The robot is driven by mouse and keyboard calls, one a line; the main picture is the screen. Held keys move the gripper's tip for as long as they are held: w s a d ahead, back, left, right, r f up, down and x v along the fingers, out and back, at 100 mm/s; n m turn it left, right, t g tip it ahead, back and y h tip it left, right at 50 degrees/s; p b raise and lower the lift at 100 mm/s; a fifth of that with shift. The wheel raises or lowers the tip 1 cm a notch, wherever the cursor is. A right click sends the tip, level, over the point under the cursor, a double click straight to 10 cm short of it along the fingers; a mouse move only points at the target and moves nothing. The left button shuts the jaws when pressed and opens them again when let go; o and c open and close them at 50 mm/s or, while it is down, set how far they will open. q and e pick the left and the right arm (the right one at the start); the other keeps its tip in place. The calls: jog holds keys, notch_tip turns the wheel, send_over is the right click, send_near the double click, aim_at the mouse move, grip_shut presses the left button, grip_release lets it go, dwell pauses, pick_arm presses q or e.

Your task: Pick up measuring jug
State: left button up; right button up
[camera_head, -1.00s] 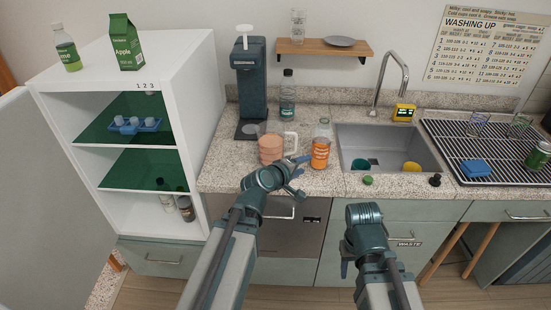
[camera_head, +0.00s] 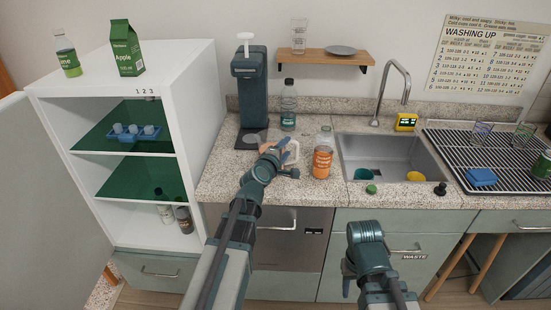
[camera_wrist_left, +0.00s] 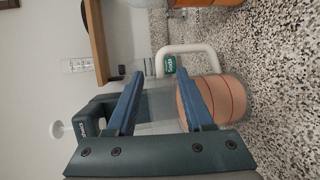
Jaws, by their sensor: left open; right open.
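The measuring jug (camera_head: 267,146) stands on the counter, mostly hidden behind my left gripper in the head view. In the left wrist view the jug (camera_wrist_left: 228,100) shows a clear upper body, pinkish contents with thin lines, and a pale handle (camera_wrist_left: 196,50). My left gripper (camera_head: 287,159) is open at the jug. In the wrist view its blue fingers (camera_wrist_left: 160,80) are apart, with the clear part of the jug showing between them; I cannot tell whether they touch it. My right gripper (camera_head: 348,284) is open and empty, low in front of the cabinets.
An orange-filled bottle (camera_head: 322,160) stands just right of the jug. A dark dispenser (camera_head: 249,90) and a clear bottle (camera_head: 288,105) stand behind. The sink (camera_head: 390,153) lies to the right, with a green cap (camera_head: 371,189) at its front. A white shelf unit (camera_head: 190,140) is left.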

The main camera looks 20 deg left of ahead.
aim_at(291, 142)
pick_arm(q)
jog(key=shift+w+d+f+b, duration=0.1)
jog(key=shift+w+f+b, duration=0.1)
jog(key=shift+w, duration=0.85)
jog(key=shift+w+d+f+b, duration=0.1)
jog(key=shift+w+f+b, duration=0.1)
jog(key=shift+w, duration=0.9)
jog(key=shift+w+d+f+b, duration=0.1)
jog(key=shift+w+f, duration=0.1)
jog(key=shift+w, duration=0.85)
jog(key=shift+s, duration=0.1)
grip_shut()
